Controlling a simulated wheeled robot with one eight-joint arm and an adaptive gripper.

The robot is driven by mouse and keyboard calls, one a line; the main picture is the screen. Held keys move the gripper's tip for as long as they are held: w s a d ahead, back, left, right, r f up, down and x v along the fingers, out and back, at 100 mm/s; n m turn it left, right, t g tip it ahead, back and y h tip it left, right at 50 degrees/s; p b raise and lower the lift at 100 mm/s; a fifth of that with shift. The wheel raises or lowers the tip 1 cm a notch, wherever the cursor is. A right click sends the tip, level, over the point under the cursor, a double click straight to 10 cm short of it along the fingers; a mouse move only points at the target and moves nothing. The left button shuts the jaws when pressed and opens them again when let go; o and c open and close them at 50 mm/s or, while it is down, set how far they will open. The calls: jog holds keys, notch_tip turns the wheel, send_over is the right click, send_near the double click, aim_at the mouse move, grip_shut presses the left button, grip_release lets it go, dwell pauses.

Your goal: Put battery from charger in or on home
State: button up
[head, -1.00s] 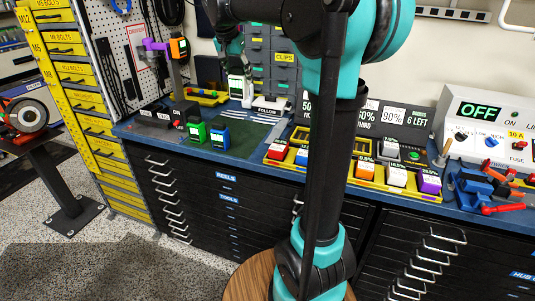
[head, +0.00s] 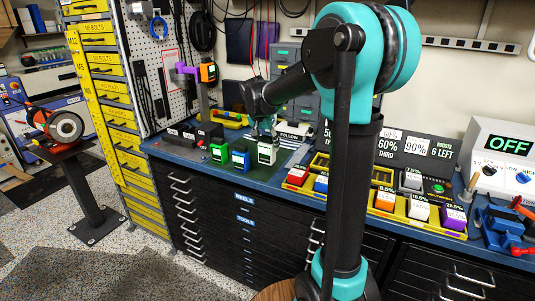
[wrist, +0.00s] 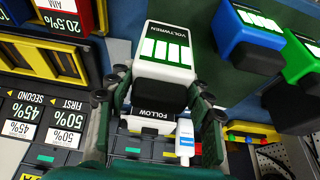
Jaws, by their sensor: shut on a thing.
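A white battery (head: 267,151) with green bars is held between the fingers of my gripper (head: 264,126), low over the dark green mat (head: 290,158). It stands upright beside a blue battery (head: 240,157) and a green battery (head: 219,152). In the wrist view the white battery (wrist: 167,55) reads VOLTWREN, with a finger on each side. I cannot tell whether its base touches the mat. The yellow tray (head: 322,160) with several coloured batteries, probably the charger, is to the right, partly hidden by my arm.
The FOLLOW sign (wrist: 157,115) is just behind the held battery. A percentage board (head: 427,146) stands behind the yellow tray. A power unit reading OFF (head: 500,150) and blue-red tools (head: 500,225) are at the right. A purple-orange device (head: 207,74) stands at the left.

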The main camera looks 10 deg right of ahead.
aim_at(267, 152)
jog(key=shift+f, duration=2.1)
jog(key=o, duration=1.6)
jog(key=shift+f, duration=0.1)
jog(key=v, duration=1.2)
jog(key=s+d+f+n+y, duration=0.1)
jog(key=s+d+f+n, duration=0.1)
jog(key=s+f, duration=0.5)
jog(key=s+d+f+n, duration=0.2)
jog(key=s+f, duration=0.6)
jog(key=s, duration=0.2)
jog(key=s+d+f+n+y, duration=0.1)
jog(key=s+d+f+n, duration=0.2)
jog(key=s+f, duration=0.4)
jog(key=shift+s+f+t+y, duration=0.15)
jog(key=shift+s, duration=0.5)
jog(key=shift+s+f+t+y, duration=0.15)
jog(key=shift+s, duration=0.45)
